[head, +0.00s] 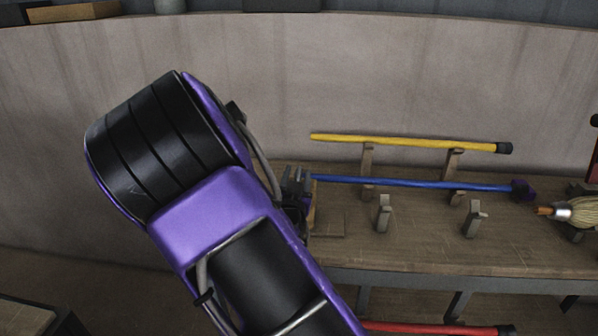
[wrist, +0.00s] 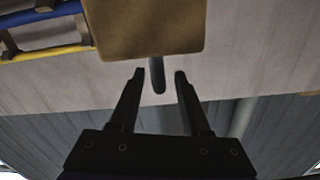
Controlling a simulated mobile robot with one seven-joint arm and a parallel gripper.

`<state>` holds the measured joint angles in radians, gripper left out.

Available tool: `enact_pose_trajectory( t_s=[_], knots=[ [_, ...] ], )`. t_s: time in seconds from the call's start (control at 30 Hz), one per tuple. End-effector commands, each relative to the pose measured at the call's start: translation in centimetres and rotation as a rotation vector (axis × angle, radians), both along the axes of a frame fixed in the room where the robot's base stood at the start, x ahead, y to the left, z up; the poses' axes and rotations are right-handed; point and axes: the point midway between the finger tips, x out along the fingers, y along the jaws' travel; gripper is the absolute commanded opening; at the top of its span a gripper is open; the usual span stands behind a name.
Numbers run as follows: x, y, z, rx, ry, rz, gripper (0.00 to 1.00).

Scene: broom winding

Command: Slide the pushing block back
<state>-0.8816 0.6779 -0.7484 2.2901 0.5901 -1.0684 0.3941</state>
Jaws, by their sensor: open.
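The pushing block is most likely the tan-brown block (wrist: 145,28) at the top of the wrist view. A short dark handle (wrist: 157,78) sticks out from its near edge. My gripper (wrist: 160,74) is open, and the handle shows between its two fingertips, with a gap on each side. I cannot tell how deep it sits between them. In the head view my gripper (head: 297,180) is at the left end of the workbench, beside the left end of the blue stick (head: 420,184). Only a brown sliver of the block (head: 311,216) shows there; my gripper hides the rest.
The blue stick and a yellow stick (head: 400,140) rest on wooden holders on the workbench (head: 400,250). A broom head with pale bristles (head: 580,211) is at the right. A red stick (head: 430,328) is below the bench. A curved wall (head: 400,70) stands behind.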

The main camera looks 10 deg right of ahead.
Motion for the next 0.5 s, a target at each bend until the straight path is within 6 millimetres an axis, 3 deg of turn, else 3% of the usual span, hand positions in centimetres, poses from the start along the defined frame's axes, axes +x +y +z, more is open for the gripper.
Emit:
enact_pose_trajectory(
  t_s=[0.2, 0.5],
  knots=[
    [2.6, -0.9, -0.1, 0.000, 0.000, -0.001, 0.47],
    [3.3, -1.1, 0.0, 0.000, 0.001, -0.001, 0.47]
  ],
)
